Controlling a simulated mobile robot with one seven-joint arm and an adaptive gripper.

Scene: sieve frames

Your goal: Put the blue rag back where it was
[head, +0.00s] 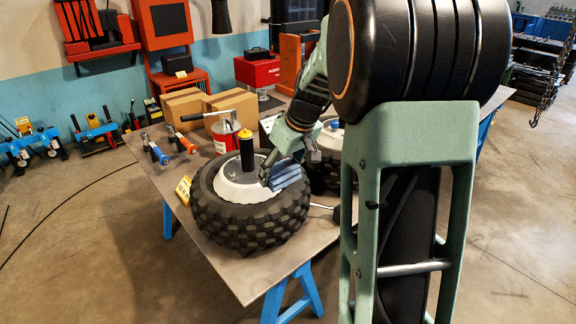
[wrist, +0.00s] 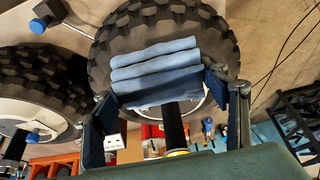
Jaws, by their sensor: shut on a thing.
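The blue rag (head: 287,176) is folded in soft layers and shows at the right side of the near wheel's pale hub. In the wrist view the rag (wrist: 155,72) lies across between my two fingers. My gripper (head: 268,178) is shut on it; in the wrist view the gripper (wrist: 165,92) has one finger at each end of the rag. The near wheel (head: 240,226), with a chunky black tyre, lies flat on the table below. I cannot tell whether the rag touches the wheel.
A dark cylinder with a yellow top (head: 246,146) stands on the near hub. A second wheel (head: 322,176) lies behind, partly hidden by my arm. A red can (head: 226,137), cardboard boxes (head: 186,106) and hand tools (head: 154,149) stand farther back. The table's front corner (head: 246,290) is bare.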

